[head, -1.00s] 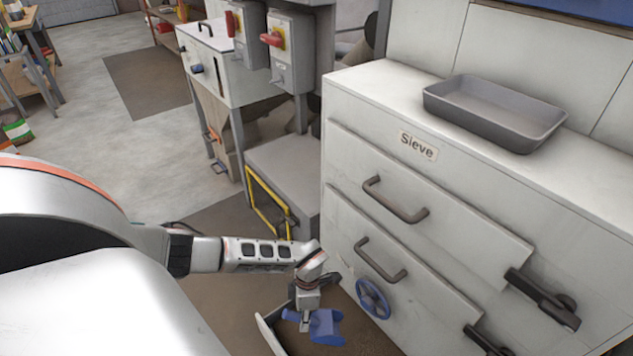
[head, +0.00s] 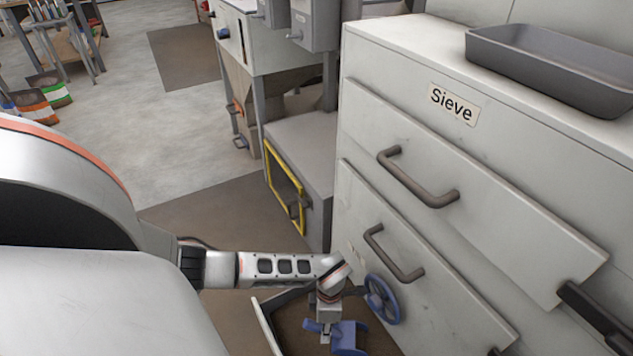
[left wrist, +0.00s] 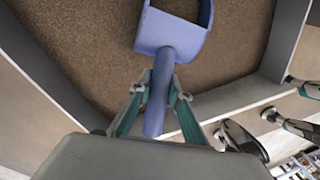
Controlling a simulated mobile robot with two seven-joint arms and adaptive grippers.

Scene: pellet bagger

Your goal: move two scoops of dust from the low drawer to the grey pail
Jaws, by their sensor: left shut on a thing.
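My left gripper (head: 326,322) is shut on the handle of a blue scoop (head: 350,338). In the left wrist view its teal fingers (left wrist: 160,90) clasp the handle, and the scoop's pan (left wrist: 172,36) points away from it. The scoop is over or in the low drawer (head: 264,328), which stands open at the foot of the Sieve cabinet. Brown dust (left wrist: 85,55) covers the drawer's floor. Brown shows inside the scoop's pan, but I cannot tell how much dust it holds. I see no grey pail. My right gripper is not in view.
The white Sieve cabinet (head: 420,140) rises at the right, with bar handles and a blue handwheel (head: 382,299) close to my gripper. A grey tray (head: 545,68) sits on top. A yellow-framed grey machine (head: 300,150) stands behind.

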